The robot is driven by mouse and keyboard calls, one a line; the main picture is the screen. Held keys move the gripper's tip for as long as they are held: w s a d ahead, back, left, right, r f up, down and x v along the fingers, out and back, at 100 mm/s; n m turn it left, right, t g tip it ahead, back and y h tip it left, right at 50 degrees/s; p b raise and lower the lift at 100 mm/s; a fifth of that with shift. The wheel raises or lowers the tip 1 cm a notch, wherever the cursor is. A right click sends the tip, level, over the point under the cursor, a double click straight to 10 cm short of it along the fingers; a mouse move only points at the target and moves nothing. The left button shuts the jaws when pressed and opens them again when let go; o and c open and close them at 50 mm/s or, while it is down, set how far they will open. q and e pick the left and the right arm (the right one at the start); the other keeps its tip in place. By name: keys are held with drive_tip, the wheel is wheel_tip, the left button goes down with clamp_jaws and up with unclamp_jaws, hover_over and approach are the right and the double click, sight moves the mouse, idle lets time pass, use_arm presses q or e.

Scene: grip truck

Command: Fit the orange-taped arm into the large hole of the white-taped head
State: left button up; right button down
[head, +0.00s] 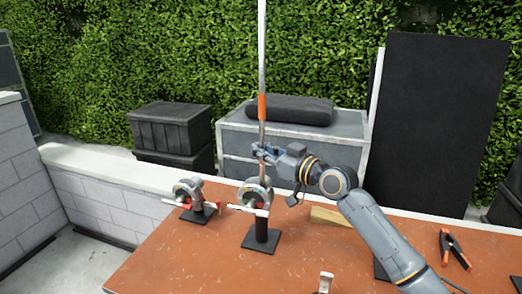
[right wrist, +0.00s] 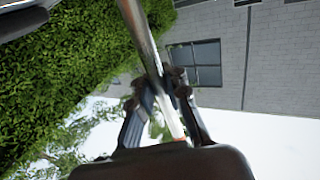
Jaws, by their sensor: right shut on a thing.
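The orange-taped arm (head: 262,60) is a long thin silver rod, standing upright, with an orange band above my grip. My right gripper (head: 263,151) is shut on the rod below that band. In the right wrist view the rod (right wrist: 144,35) runs between the fingers (right wrist: 162,98). The rod's lower end comes down to the top of a grey round head (head: 252,193) on a black post; I cannot tell whether it is inside the hole. This head has a red and white handle at its front; which part is white tape is unclear. My left gripper is not in view.
A similar grey head (head: 188,190) stands on a second post to the left. The orange-brown table (head: 180,255) is clear at front left. A wooden block (head: 330,216) lies behind my arm; an orange-black clamp (head: 455,248) lies at right. A tall black panel (head: 440,120) stands behind.

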sight(264, 165)
drive_tip(key=shift+f+b, duration=1.45)
drive_tip(key=shift+f, duration=0.1)
drive_tip(key=shift+f+b, duration=0.35)
drive_tip(key=shift+b, duration=0.05)
drive_tip(key=c, duration=1.3)
unclamp_jaws()
drive_tip(key=shift+o, duration=0.2)
drive_tip(key=shift+f, duration=0.15)
drive_tip(key=v, duration=1.2)
drive_tip(key=shift+s, duration=0.1)
